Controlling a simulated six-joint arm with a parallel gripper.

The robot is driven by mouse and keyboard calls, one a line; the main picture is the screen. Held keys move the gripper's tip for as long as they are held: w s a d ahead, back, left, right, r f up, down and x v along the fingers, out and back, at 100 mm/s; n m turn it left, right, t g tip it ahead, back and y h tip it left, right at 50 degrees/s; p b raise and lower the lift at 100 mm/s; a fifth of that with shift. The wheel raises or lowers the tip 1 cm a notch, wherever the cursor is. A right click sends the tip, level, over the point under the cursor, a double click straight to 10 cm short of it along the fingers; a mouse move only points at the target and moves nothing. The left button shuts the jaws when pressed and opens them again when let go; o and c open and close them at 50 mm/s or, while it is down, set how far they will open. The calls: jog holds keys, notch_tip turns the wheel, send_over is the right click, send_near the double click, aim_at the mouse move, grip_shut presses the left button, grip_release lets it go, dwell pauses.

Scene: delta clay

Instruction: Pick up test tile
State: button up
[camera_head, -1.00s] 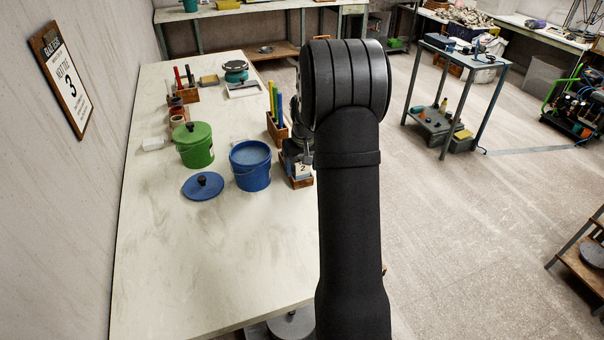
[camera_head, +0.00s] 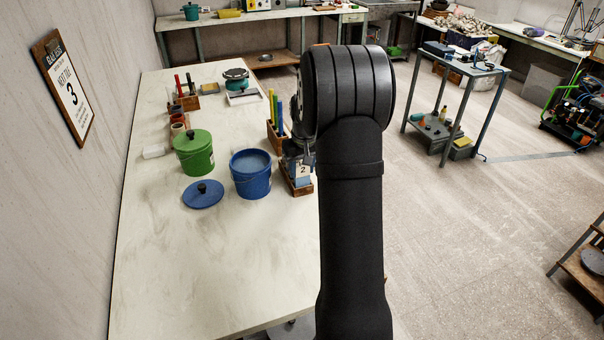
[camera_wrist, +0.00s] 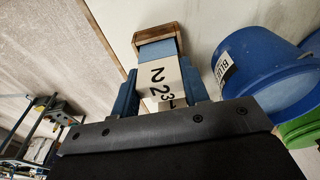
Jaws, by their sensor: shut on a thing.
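The test tile (camera_wrist: 157,76) is a pale piece with black digits, a "2" the clearest, and a blue-grey part at its far end. My gripper (camera_wrist: 158,70) is shut on it, with one blue finger along each side in the wrist view. In the head view the tile (camera_head: 303,170) shows its "2" at the small wooden rack (camera_head: 301,189) on the table's right edge. The rack also shows beyond the tile in the wrist view (camera_wrist: 152,33). I cannot tell whether the tile's lower end is clear of the rack. My arm hides most of the gripper in the head view.
A blue bucket (camera_head: 251,180) stands just left of the rack, with its blue lid (camera_head: 203,195) on the table. A green lidded bucket (camera_head: 194,156) stands further left. A wooden holder with coloured sticks (camera_head: 277,130) stands behind the rack. The table's near part is clear.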

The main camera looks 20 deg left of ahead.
notch_tip(320, 180, up, 2)
jog(key=shift+r, duration=0.1)
jog(key=d+r, duration=0.6)
jog(key=d, duration=0.5)
jog(key=shift+d+r, duration=0.2)
jog(key=shift+d, duration=0.15)
jog(key=s+a+r, duration=0.2)
jog(key=a, duration=1.1)
jog(key=s+a+r, duration=0.2)
jog(key=s+a, duration=0.1)
jog(key=a, duration=1.1)
notch_tip(320, 180, down, 7)
jog(key=shift+w+d+f, duration=0.15)
jog(key=shift+w, duration=0.05)
jog(key=shift+f, duration=0.45)
dwell(1.1)
jog(key=shift+r, duration=2.9)
